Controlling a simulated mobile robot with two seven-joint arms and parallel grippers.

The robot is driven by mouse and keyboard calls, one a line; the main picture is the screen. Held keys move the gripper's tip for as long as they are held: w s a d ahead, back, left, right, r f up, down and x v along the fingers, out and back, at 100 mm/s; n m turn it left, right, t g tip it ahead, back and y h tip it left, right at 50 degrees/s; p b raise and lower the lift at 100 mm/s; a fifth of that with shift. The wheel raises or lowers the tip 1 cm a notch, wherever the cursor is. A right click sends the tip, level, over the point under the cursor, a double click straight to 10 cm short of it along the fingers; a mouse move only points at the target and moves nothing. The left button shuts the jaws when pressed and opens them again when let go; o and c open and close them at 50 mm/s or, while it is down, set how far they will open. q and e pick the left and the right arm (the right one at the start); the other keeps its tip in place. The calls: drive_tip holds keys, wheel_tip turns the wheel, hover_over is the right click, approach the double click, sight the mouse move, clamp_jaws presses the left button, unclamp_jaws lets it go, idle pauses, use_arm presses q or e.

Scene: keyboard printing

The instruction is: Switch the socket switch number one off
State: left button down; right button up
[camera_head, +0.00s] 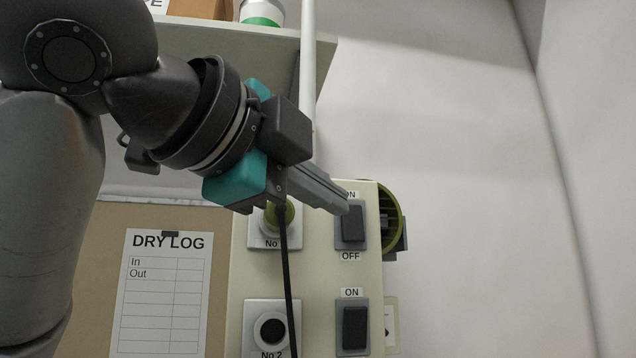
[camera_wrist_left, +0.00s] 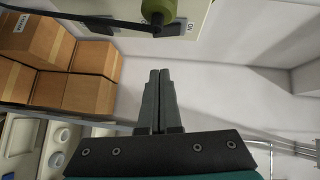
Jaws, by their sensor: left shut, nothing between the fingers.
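The cream socket panel (camera_head: 315,275) stands upright at lower centre in the head view. Switch number one (camera_head: 353,229) is a dark rocker in a grey frame, with an ON label above, partly covered, and OFF below. A green plug (camera_head: 281,213) sits in the socket labelled No 1 to its left; a green plug also shows at the top of the left wrist view (camera_wrist_left: 158,10). My left gripper (camera_head: 343,208) is shut and empty, its tips overlapping the switch's upper left edge. Contact cannot be told. The fingers show in the left wrist view (camera_wrist_left: 160,74). My right gripper is out of view.
Below are an empty socket No 2 (camera_head: 271,330) and a second switch (camera_head: 354,328). A black cable (camera_head: 287,280) hangs down the panel. A green round part (camera_head: 392,219) juts out at the right side. Cardboard boxes (camera_wrist_left: 92,95) stand at left in the wrist view.

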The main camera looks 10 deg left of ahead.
sight(357, 231)
use_arm(q)
drive_tip(key=shift+w+d+f+p, duration=0.25)
drive_tip(key=shift+w+p, duration=0.2)
drive_tip(key=shift+w, duration=1.05)
drive_tip(key=shift+w+d+f+p, duration=0.25)
drive_tip(key=shift+w+p, duration=0.2)
drive_tip(key=shift+w, duration=1.05)
drive_tip(key=shift+w+d+f+p, duration=0.25)
drive_tip(key=shift+w+p, duration=0.2)
drive_tip(key=shift+w, duration=1.05)
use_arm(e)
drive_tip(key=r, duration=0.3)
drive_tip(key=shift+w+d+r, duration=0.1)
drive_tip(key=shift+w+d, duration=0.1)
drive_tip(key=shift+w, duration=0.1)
use_arm(q)
drive_tip(key=shift+w+a+f+m+t+b, duration=0.1)
drive_tip(key=shift+w+f+m+t+b, duration=0.35)
drive_tip(key=shift+b, duration=0.7)
drive_tip(key=shift+s+r+m+t+h, duration=0.1)
drive_tip(key=shift+r+m+t+h, duration=0.15)
drive_tip(key=shift+r+h, duration=0.1)
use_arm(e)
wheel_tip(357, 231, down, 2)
